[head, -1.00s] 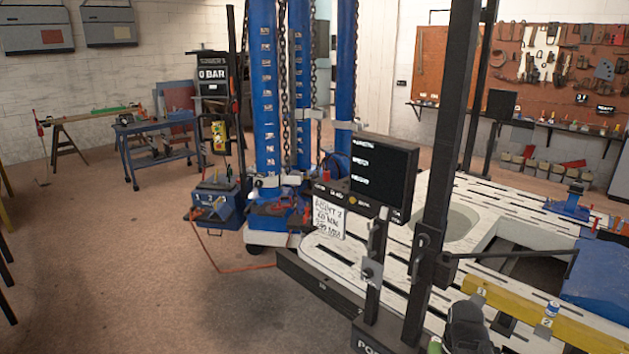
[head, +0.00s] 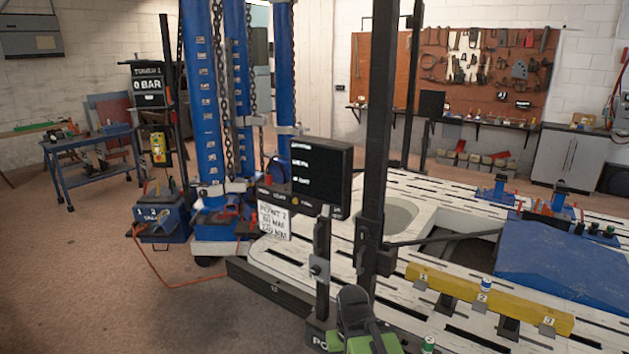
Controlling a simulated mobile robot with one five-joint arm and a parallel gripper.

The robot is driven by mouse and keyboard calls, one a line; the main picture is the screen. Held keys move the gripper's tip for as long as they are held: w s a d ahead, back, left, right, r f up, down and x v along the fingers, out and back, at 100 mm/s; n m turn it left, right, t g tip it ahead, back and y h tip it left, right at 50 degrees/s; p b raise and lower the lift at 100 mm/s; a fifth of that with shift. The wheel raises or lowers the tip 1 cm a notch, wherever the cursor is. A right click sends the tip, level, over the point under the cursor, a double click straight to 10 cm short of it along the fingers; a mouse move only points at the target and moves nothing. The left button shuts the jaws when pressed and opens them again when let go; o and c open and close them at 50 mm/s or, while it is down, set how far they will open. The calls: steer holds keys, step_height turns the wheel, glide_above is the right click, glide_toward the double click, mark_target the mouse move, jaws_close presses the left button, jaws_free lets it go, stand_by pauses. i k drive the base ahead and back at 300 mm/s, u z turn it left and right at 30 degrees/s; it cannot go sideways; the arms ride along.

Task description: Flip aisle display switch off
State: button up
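A black display (head: 318,180) with a few white text lines on its dark screen stands on a dark post near the middle of the head view. A strip under the screen has small labels and a yellowish round part (head: 295,202). A small grey plate (head: 319,268), which may be a switch, sits lower on the post. Its position is too small to tell.
A white slotted frame bench (head: 310,250) fills the right, with a yellow numbered beam (head: 490,297) and a blue ramp (head: 565,265). A tall black upright (head: 375,150) stands right of the display. Blue towers (head: 205,100) stand behind. Open floor (head: 110,290) lies left.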

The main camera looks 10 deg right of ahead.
mark_target(325, 208)
steer(key=u, duration=1.45)
steer(key=i, duration=0.55)
steer(key=u, duration=0.15)
